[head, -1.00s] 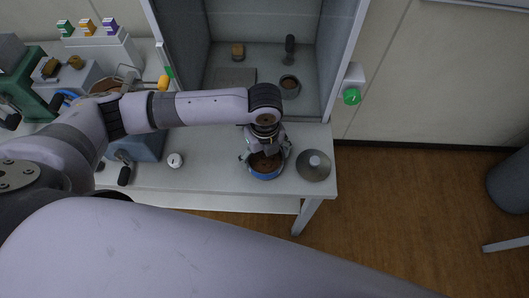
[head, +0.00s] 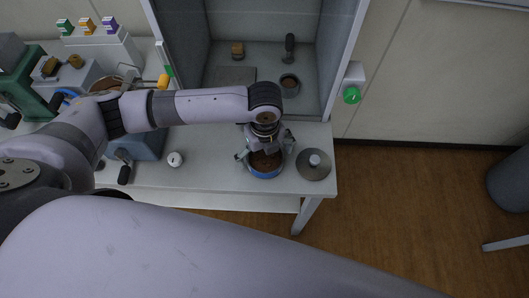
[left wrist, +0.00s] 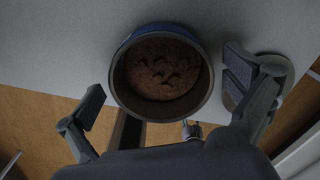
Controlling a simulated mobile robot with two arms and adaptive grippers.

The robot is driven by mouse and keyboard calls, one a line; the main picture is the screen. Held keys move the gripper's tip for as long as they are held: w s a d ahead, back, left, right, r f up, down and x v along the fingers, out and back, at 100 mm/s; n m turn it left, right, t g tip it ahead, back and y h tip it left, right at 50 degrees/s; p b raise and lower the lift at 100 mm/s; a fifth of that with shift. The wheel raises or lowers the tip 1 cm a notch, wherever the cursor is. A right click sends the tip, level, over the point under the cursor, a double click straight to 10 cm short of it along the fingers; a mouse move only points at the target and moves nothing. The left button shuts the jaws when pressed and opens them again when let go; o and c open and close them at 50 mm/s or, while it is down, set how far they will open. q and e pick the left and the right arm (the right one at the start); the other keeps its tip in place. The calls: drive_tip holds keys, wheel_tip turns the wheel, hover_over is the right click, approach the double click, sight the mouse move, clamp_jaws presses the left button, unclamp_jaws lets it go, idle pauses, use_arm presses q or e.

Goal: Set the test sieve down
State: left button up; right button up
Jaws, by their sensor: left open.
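The test sieve (head: 265,173) is a round pan with a blue outer wall and brown soil inside. It stands on the white bench near the front edge. In the left wrist view the sieve (left wrist: 161,75) sits between the two fingers, with a gap on the left side; on the right the finger pad is close to its wall. My left gripper (head: 265,155) is open above and around the sieve. In the left wrist view the open gripper's fingers (left wrist: 165,95) stand wide apart. My right gripper is not seen.
A grey round lid with a knob (head: 314,166) lies right of the sieve. Behind is an open cabinet (head: 270,60) holding a small cup of soil (head: 289,83). A small white dial (head: 175,160) and a blue-grey box (head: 147,145) stand to the left. The bench's right edge is near.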

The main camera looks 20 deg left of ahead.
sight(264, 161)
use_arm(q)
wheel_tip(264, 161, up, 12)
drive_tip(key=b, duration=0.1)
drive_tip(key=shift+b, duration=0.35)
drive_tip(key=shift+f, duration=0.1)
idle(0.3)
